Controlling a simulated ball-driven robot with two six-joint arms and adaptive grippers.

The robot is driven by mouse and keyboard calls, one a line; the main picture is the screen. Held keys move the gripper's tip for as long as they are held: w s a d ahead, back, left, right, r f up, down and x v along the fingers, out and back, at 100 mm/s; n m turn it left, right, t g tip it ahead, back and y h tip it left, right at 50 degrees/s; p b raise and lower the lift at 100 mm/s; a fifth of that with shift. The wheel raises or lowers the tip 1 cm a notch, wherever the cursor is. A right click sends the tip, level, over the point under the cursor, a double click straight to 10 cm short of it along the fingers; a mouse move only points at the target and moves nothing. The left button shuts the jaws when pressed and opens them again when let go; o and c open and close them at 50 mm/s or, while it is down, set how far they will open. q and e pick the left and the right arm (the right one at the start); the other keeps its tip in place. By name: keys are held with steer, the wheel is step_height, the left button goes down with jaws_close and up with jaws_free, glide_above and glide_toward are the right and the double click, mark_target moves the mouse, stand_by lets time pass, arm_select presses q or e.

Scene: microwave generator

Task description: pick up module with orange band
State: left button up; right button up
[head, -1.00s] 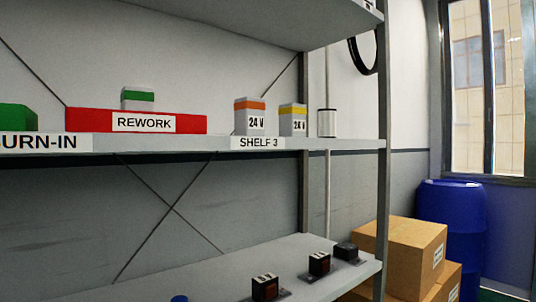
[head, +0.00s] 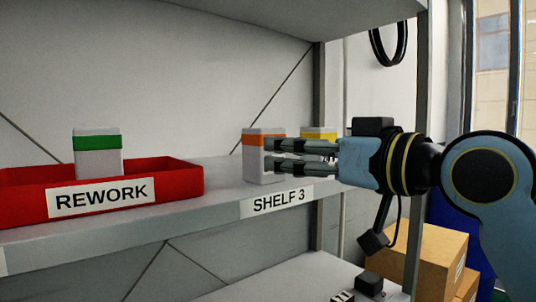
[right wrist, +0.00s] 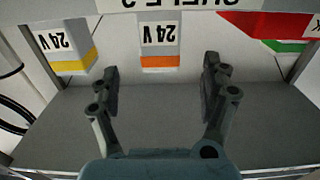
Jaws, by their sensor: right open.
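The module with the orange band (head: 251,163) is a light grey block marked 24 V. It stands upright on the shelf above the SHELF 3 label. My right gripper (head: 270,156) comes in from the right, with its fingertips in front of the module and hiding part of its face. In the right wrist view, which is upside down, the orange-banded module (right wrist: 159,36) lines up between the two spread fingers of the gripper (right wrist: 161,78). The fingers are open and nothing is held. Whether a fingertip touches the module cannot be told. My left gripper is out of view.
A yellow-banded module (head: 319,133) stands to the right, partly hidden by my gripper; it also shows in the right wrist view (right wrist: 69,42). A red REWORK tray (head: 180,183) with a green-banded module (head: 98,157) is on the left. A shelf post (head: 418,110) stands behind my arm.

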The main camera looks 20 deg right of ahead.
mark_target(264, 154)
steer(key=x, duration=0.3)
steer(key=shift+w+a+f+p, duration=0.1)
steer(key=shift+w+f+p, duration=0.05)
steer(key=shift+w+p, duration=0.15)
steer(key=shift+p+x, duration=0.5)
steer(key=shift+x, duration=0.45)
steer(key=p+x, duration=0.1)
steer(key=x, duration=0.2)
steer(key=shift+w+a, duration=0.1)
steer(key=shift+w, duration=0.25)
steer(key=shift+w+f, duration=0.1)
steer(key=shift+w, duration=0.05)
steer(key=shift+c, duration=1.2)
steer(key=c, duration=1.1)
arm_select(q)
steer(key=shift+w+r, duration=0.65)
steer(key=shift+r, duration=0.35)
arm_select(e)
steer(key=shift+c, duration=0.6)
steer(key=shift+r, duration=0.2)
